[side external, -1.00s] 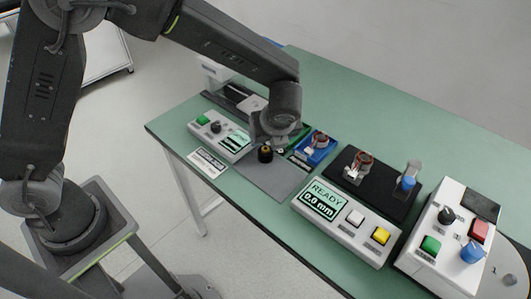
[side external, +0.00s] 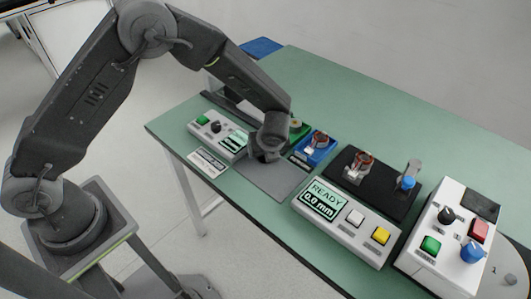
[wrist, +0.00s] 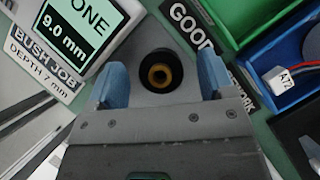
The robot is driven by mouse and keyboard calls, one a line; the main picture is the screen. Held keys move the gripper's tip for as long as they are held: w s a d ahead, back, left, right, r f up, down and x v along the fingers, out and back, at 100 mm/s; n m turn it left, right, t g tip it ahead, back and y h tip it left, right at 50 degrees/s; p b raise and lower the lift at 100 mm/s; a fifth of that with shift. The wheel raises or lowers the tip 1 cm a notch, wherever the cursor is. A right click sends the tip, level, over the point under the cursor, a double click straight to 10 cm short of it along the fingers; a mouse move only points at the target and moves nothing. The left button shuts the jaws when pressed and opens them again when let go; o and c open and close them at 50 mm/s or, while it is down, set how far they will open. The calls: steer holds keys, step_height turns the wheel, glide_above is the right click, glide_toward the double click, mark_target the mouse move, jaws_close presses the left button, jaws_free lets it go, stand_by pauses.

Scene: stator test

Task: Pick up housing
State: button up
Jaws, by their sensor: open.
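The housing (wrist: 160,72) is a black round part with a brass-coloured ring in its centre, seen from above in the wrist view. It stands on a grey plate (side external: 274,184). My gripper (side external: 265,158) is low over this plate in the side view and hides the housing there. In the wrist view the two blue-grey fingers are wide apart, one on each side of the housing, with gaps between them and it. The gripper is empty. How far the fingertips reach down beside the housing cannot be told.
A press console (wrist: 75,32) reading 9.0 mm and a bush job label (wrist: 42,62) are at left. A green tray (wrist: 250,14) and a blue tray (side external: 316,157) with a copper-wound part are close at right. Farther right are a READY console (side external: 340,222) and control box (side external: 452,237).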

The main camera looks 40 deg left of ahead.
steer(key=shift+a+f, duration=0.1)
steer(key=shift+f, duration=0.1)
steer(key=shift+c, duration=0.3)
steer(key=c, duration=0.9)
steer(key=shift+r, duration=0.2)
steer(key=shift+c, duration=0.2)
